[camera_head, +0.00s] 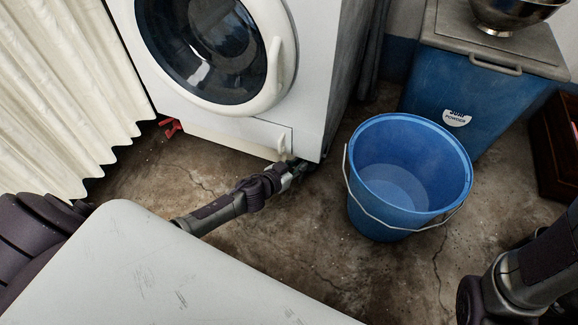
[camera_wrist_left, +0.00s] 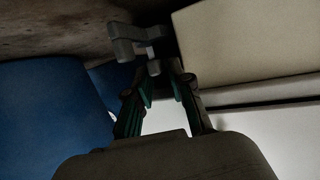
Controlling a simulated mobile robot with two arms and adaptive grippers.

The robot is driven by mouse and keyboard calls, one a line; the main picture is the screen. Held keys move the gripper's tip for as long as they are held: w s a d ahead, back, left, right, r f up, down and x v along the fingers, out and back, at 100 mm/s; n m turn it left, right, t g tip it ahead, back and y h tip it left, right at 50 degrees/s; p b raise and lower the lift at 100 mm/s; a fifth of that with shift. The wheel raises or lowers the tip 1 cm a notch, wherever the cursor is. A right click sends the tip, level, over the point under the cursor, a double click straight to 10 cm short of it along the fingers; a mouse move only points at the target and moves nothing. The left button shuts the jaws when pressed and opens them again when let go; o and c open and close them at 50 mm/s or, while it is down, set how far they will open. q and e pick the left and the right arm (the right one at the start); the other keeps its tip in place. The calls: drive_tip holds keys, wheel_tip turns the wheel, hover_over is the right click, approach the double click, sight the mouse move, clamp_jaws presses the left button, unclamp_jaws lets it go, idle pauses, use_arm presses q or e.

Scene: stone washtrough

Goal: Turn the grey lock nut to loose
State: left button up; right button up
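A grey part with a short lever-like arm (camera_wrist_left: 140,40), which looks like the lock nut, is just beyond my left gripper in the left wrist view, below the machine's edge. My left gripper (camera_wrist_left: 160,78) has its two fingers apart with a gap between the tips. A small grey piece shows between or just behind the tips; I cannot tell whether they touch it. In the head view my left gripper (camera_head: 296,170) is low at the front right bottom corner of the white washing machine (camera_head: 318,80). The nut is hidden there. My right gripper is out of view.
A blue bucket (camera_head: 365,200) with a wire handle stands on the floor right of my left gripper. A blue powder bin (camera_head: 470,95) carries a metal bowl (camera_head: 510,12). A white curtain (camera_head: 60,90) hangs left. A pale worktop (camera_head: 150,265) fills the lower left. Cracked floor lies between.

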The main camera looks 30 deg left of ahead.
use_arm(q)
drive_tip(key=v, duration=1.1)
drive_tip(key=shift+s, duration=0.25)
drive_tip(key=shift+o, duration=0.3)
